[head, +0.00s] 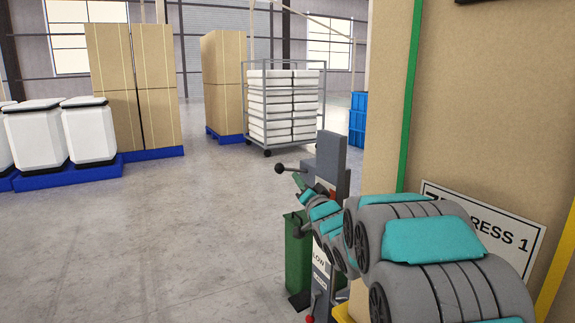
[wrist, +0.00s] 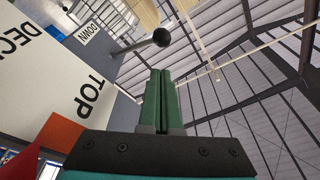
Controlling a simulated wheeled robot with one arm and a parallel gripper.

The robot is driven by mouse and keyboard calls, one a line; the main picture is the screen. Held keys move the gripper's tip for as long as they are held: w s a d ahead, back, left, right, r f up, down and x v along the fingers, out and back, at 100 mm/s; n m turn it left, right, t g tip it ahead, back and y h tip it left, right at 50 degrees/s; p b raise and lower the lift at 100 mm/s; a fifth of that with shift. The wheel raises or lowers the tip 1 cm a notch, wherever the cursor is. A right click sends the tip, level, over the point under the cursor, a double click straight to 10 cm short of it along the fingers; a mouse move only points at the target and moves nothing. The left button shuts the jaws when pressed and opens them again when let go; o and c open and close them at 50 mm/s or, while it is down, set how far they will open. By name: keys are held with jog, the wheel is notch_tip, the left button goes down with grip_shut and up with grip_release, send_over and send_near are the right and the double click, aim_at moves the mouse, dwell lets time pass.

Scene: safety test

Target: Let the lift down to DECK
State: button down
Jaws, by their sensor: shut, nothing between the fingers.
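A grey lift control post (head: 330,158) stands right of centre in the head view. A lever ending in a black ball knob (head: 280,168) sticks out from its left side. In the wrist view the knob (wrist: 161,37) is beyond my fingertips, and its rod runs left to the grey housing. My gripper (head: 297,177) is shut and empty, close below and right of the knob. The picture does not settle whether they touch.
A green bin (head: 297,255) stands by the post. A tan wall (head: 480,100) with a PRESS 1 sign (head: 500,235) is close on the right. Pallets with boxes (head: 130,85) and a wheeled rack (head: 284,105) stand farther back.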

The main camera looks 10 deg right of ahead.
dwell(0.3)
jog(key=x, duration=1)
jog(key=shift+p, duration=0.35)
